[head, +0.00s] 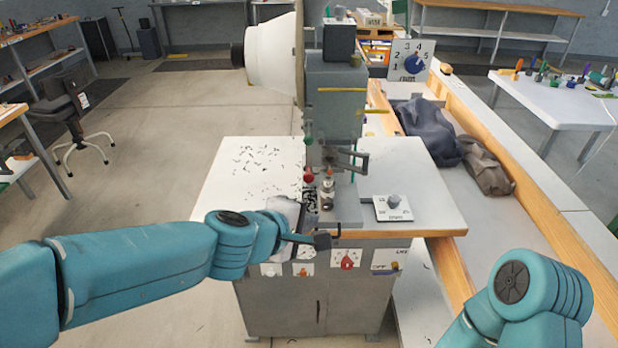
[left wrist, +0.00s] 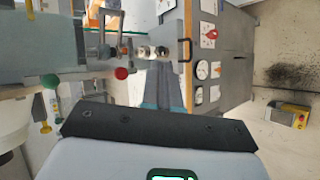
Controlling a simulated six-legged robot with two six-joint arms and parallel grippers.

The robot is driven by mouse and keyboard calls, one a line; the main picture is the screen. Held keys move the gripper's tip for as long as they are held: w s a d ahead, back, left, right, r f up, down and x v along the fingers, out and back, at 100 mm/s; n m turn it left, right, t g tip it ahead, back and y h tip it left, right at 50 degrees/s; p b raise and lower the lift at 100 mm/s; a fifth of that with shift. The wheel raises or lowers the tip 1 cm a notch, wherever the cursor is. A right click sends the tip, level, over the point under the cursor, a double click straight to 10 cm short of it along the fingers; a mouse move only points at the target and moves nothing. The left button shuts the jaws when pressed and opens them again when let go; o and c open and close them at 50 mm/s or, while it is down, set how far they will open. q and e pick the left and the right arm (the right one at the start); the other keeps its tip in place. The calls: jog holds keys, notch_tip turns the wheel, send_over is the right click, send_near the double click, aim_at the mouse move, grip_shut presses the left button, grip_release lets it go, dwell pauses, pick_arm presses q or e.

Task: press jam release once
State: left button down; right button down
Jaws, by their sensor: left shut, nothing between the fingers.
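The eyelet press (head: 335,95) is a grey column standing on a white-topped cabinet, with a white cone-shaped hopper (head: 272,55) at its upper left. A red ball knob (head: 309,178) and a green knob (head: 307,140) sit on its side; the left wrist view shows the red knob (left wrist: 121,73) and green knob (left wrist: 49,81) too. I cannot tell which control is the jam release. My left gripper (head: 320,241) is shut and empty, in front of the cabinet's upper front edge, above the front panel. It partly covers the panel. My right gripper is out of view.
The front panel holds a red rotary knob (head: 347,260) and several labelled controls. Dark scraps lie on the left of the top. A wood-edged bench with dark cloths (head: 428,128) stands to the right.

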aim_at(309, 173)
pick_arm(q)
jog(key=w+p, duration=0.3)
jog(key=w, duration=0.6)
jog(key=shift+p, duration=0.4)
jog(key=shift+a+f, duration=0.1)
jog(key=shift+w, duration=0.1)
dwell(1.6)
jog(key=shift+w, duration=0.3)
